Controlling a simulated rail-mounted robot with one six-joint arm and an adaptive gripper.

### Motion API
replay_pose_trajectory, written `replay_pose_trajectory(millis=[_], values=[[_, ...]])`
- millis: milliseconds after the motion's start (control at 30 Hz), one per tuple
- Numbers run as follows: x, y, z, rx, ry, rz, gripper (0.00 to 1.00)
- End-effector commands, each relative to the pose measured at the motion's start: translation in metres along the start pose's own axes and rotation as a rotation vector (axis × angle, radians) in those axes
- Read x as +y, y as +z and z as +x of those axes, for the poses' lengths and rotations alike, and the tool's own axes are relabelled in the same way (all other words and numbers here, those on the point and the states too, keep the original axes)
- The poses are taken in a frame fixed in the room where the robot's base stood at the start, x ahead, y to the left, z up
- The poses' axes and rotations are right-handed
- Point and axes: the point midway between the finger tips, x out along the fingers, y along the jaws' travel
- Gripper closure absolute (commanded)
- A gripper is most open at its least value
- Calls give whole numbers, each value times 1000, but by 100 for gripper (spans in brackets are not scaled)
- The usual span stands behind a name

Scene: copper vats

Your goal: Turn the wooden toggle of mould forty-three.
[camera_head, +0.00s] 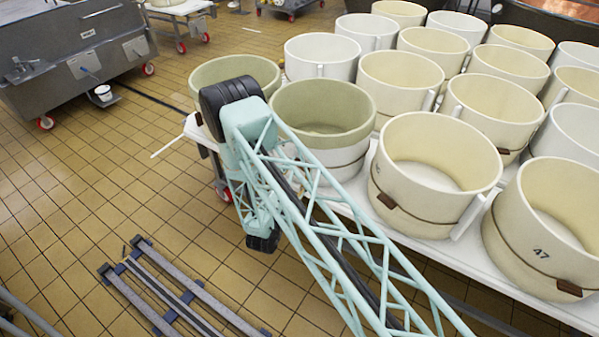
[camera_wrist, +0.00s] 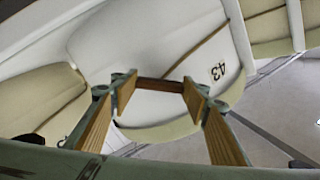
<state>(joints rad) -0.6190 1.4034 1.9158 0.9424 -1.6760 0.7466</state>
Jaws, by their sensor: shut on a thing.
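Mould forty-three (camera_wrist: 190,62) is a white tub with a khaki rim. Its black number 43 shows upside down in the wrist view, and a thin brown cord runs across its wall. The dark brown wooden toggle (camera_wrist: 160,85) lies on that wall. My gripper (camera_wrist: 159,86) has its two wood-padded fingers at the toggle's two ends, shut on it. In the head view, the white tub with a khaki rim (camera_head: 322,106) behind my arm looks like the same mould. My arm covers part of it, and the gripper and toggle are hidden there.
Several cream and white moulds (camera_head: 430,160) crowd the white table (camera_head: 440,245) to the right, including mould 47 (camera_head: 545,225). Another khaki-rimmed mould (camera_head: 225,72) stands behind my arm. A grey metal vat (camera_head: 80,60) stands at upper left.

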Motion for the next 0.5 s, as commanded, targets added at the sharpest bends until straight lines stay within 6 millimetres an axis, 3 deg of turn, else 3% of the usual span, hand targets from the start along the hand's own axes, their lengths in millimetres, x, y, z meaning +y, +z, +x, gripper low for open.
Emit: replay_pose_trajectory(millis=[500], values=[[-1,1,0,1,-1,408,68]])
